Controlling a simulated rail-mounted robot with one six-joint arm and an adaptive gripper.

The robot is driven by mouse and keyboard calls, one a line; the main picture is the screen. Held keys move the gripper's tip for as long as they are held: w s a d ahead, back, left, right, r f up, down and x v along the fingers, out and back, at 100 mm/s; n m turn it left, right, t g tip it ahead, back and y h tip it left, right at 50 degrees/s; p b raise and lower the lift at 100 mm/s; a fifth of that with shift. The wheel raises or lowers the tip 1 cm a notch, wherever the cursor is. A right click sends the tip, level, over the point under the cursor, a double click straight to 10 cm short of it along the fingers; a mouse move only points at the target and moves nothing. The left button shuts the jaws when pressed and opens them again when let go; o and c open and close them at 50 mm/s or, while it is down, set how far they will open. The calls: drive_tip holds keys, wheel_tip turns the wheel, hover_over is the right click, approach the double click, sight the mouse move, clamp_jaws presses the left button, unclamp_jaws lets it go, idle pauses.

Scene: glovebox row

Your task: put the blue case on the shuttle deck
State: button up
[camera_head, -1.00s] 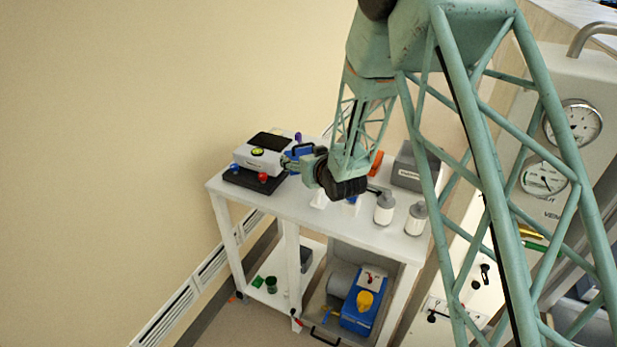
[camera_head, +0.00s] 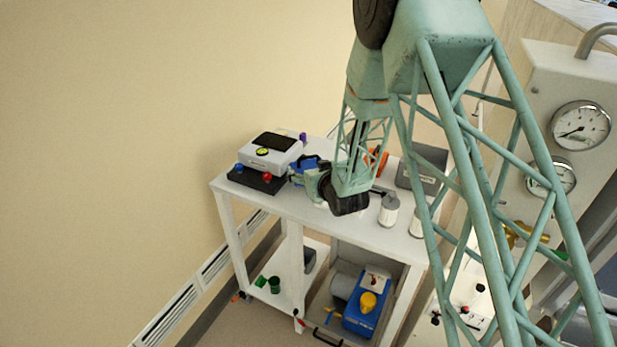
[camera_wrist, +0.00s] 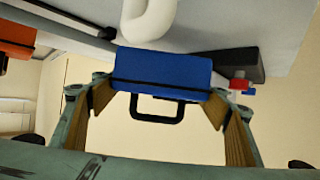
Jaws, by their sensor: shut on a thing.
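The blue case (camera_wrist: 165,72) has a black handle and a dark band, and sits between the two finger pads of my gripper (camera_wrist: 167,105) in the wrist view. My gripper is shut on it. In the head view the blue case (camera_head: 306,163) shows partly above the white table, next to the black-based device, with my gripper (camera_head: 306,176) beside it. I cannot tell whether the case touches the tabletop. I cannot make out the shuttle deck for certain in these views.
On the white table (camera_head: 285,214) stand a white device on a black base (camera_head: 252,180), white bottles (camera_head: 389,210), a grey box (camera_head: 422,172) and an orange item (camera_head: 375,158). A blue pump (camera_head: 360,318) is below. A gauge panel (camera_head: 560,95) is at right.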

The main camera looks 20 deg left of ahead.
drive_tip(key=shift+f, duration=1.6)
drive_tip(key=shift+f+b, duration=0.2)
drive_tip(key=shift+b, duration=0.15)
drive_tip(key=o, duration=1.2)
drive_tip(key=shift+r, duration=0.15)
drive_tip(key=shift+s+r+p, duration=0.1)
drive_tip(key=shift+p, duration=0.2)
drive_tip(key=shift+v, duration=3.65)
